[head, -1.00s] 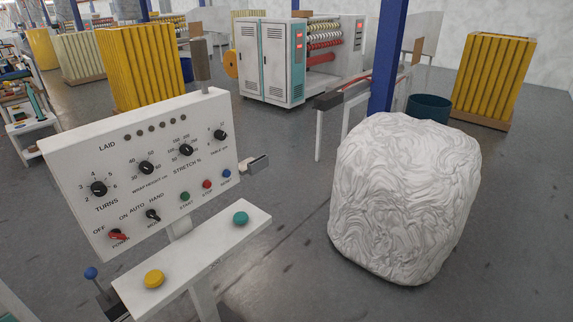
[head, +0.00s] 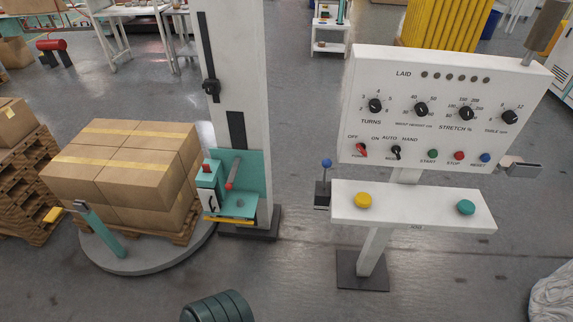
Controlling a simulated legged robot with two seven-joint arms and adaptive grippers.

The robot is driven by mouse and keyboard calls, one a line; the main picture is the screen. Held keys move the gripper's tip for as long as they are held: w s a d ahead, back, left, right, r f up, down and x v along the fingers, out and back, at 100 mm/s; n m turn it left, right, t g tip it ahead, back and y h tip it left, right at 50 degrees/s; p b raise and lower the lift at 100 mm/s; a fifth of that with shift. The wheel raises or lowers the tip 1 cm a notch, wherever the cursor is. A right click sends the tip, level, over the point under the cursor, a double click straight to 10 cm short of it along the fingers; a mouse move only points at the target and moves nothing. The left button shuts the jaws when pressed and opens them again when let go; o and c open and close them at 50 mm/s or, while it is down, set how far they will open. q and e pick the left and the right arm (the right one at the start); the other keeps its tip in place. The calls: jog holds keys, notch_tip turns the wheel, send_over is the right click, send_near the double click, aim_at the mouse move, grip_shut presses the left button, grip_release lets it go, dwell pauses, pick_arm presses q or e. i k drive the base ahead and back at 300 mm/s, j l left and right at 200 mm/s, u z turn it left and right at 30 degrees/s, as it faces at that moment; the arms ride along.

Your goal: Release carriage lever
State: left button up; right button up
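A tall white column (head: 236,60) stands left of centre. Low on it sits a teal carriage (head: 250,172) with a white box (head: 208,196) on its left side. A slim lever (head: 233,174) with a reddish grip rises at a tilt in front of the carriage plate. A separate lever with a blue ball (head: 326,163) stands upright at the left end of the control stand (head: 413,209). I cannot tell from its look which one is the carriage lever. Neither of my grippers shows in the head view.
Cartons (head: 120,165) sit on a pallet on a round grey turntable (head: 150,262), with a teal arm (head: 100,228) beside it. A control panel (head: 445,110) stands right. A dark green ribbed object (head: 218,307) lies at the bottom edge. Floor between column and stand is clear.

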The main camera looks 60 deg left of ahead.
aim_at(234, 173)
jog(key=u, duration=2.4)
